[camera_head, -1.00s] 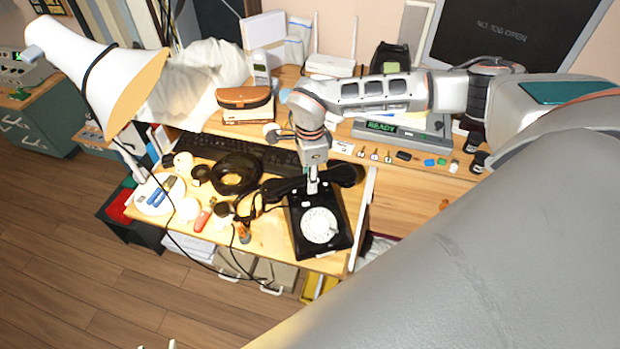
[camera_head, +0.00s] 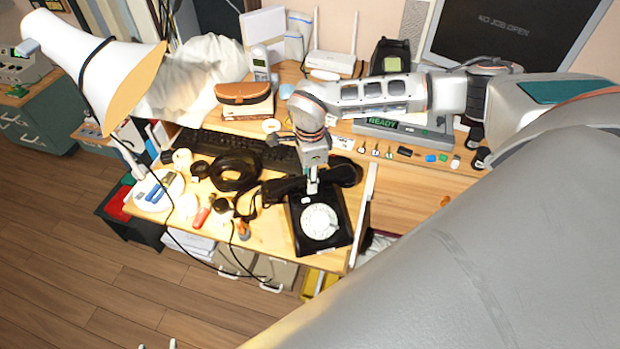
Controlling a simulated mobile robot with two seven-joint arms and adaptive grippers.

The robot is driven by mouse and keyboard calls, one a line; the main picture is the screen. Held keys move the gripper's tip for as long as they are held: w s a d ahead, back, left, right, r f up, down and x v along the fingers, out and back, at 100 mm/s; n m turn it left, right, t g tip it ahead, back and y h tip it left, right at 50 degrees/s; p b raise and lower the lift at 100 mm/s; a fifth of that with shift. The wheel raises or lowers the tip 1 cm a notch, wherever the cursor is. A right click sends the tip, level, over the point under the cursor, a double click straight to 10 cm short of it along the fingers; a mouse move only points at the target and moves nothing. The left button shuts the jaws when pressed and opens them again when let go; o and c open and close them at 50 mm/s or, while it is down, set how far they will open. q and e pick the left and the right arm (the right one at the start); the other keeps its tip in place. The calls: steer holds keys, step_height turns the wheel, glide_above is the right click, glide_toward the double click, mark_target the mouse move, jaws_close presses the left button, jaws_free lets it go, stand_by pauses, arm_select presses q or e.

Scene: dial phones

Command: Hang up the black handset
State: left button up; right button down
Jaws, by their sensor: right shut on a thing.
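The black dial phone (camera_head: 334,237) with a white dial sits near the right front corner of the desk. The black handset (camera_head: 343,173) lies across the phone's back end, over the cradle. Whether it is fully seated I cannot tell. My right gripper (camera_head: 312,188) points down at the middle of the handset and is shut on it; the fingertips are small and partly hidden. My left gripper is not clearly in view.
A black cable coil (camera_head: 236,172), a screwdriver (camera_head: 202,216) and a lamp base (camera_head: 158,192) crowd the desk left of the phone. A keyboard (camera_head: 225,146) lies behind. Beyond the phone's right side is the desk edge (camera_head: 363,225).

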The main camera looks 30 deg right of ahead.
steer(key=c, duration=1.7)
jaws_free()
step_height(320, 180, up, 12)
